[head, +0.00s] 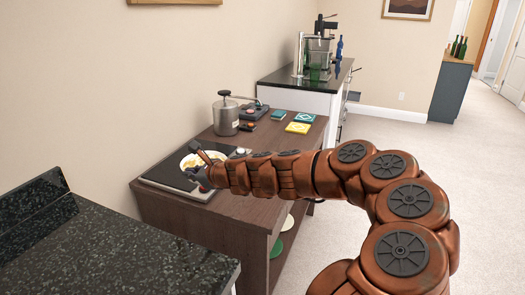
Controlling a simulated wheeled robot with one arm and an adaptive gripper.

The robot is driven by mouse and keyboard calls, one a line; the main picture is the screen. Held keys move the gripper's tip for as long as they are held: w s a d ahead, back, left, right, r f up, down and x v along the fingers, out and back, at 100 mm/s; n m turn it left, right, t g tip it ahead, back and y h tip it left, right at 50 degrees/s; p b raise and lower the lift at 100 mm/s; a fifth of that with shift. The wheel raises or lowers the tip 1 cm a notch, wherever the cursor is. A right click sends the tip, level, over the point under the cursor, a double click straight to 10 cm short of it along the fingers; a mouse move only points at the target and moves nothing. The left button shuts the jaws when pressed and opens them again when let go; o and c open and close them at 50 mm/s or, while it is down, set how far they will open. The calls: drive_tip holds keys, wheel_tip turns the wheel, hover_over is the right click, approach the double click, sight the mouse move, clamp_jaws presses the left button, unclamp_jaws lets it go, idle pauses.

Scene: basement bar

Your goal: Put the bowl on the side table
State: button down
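A round whitish dish, likely the bowl (185,161), with yellowish contents sits on a flat black slab (160,178). The slab lies at the near left end of a dark brown wooden table (247,205), which may be the side table. My arm reaches in from the lower right. My gripper (200,164) is at the dish's right part and covers some of it. One dark finger slants up over the dish. The fingers are small and partly hidden by my wrist, so I cannot tell whether they are open, shut or touching the dish.
Teal and yellow coasters (298,127) lie at the table's far right. A black speckled counter (110,255) is at lower left. Carpet at right is open.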

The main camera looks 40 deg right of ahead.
drive_tip(key=shift+s+d+f, duration=0.2)
drive_tip(key=shift+s+f, duration=0.1)
drive_tip(key=s+d+f+b, duration=0.4)
drive_tip(key=s+d+b, duration=0.2)
drive_tip(key=s+d, duration=0.35)
drive_tip(key=w+d, duration=0.3)
drive_tip(key=d, duration=0.1)
drive_tip(key=w+d+f+p, duration=0.1)
drive_tip(key=w+d, duration=0.2)
drive_tip(key=w, duration=0.1)
drive_tip(key=w+d+f, duration=0.1)
drive_tip(key=w+d, duration=0.2)
drive_tip(key=d, duration=0.1)
drive_tip(key=shift+w+d+p, duration=0.3)
drive_tip(key=shift+d, duration=0.05)
drive_tip(key=shift+f, duration=1.45)
drive_tip(key=shift+f+b, duration=0.15)
drive_tip(key=shift+b, duration=0.15)
drive_tip(key=c, duration=1.3)
unclamp_jaws()
